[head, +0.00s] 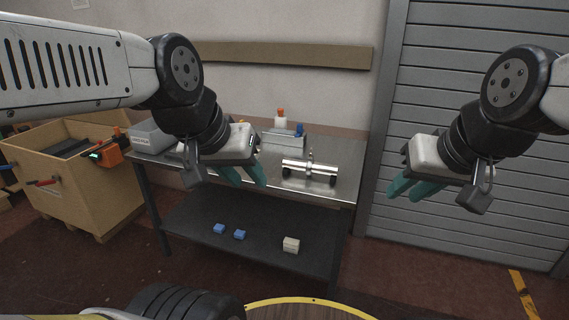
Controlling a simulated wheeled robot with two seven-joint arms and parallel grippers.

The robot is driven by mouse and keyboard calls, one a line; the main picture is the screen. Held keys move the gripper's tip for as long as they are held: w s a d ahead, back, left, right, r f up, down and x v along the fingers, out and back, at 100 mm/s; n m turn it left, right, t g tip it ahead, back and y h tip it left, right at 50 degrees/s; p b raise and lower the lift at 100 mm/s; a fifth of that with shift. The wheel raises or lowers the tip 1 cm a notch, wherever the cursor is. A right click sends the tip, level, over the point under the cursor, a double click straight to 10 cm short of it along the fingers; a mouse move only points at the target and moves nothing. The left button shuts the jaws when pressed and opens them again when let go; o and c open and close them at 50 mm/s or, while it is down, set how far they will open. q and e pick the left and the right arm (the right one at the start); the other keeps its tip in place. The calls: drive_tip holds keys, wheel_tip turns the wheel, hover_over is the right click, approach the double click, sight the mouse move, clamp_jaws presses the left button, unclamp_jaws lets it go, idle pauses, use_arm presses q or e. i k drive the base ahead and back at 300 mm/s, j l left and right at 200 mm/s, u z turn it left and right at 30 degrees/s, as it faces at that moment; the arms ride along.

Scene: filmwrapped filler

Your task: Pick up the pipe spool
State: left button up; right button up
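The pipe spool (309,167) is a shiny metal tube with a short upright branch and dark ends. It lies on the right part of the steel table top (345,184). My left gripper (245,178) hangs at the table's front edge, left of the spool in the picture and apart from it. Its teal fingers are spread and nothing shows between them. My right gripper (408,192) is right of the table, in front of the grey shutter. Its teal fingers are also spread and empty. My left gripper and arm hide part of the table top.
A grey box (149,138) stands at the table's left end. A grey case (284,142) and a white bottle with an orange cap (280,118) stand behind the spool. Small blue blocks (239,235) and a beige block (291,244) lie on the lower shelf. A large crate (85,193) stands left.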

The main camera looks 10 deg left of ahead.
sight(309, 166)
drive_tip(key=i+j+u, duration=0.2)
drive_tip(key=i+j, duration=0.55)
drive_tip(key=i, duration=0.15)
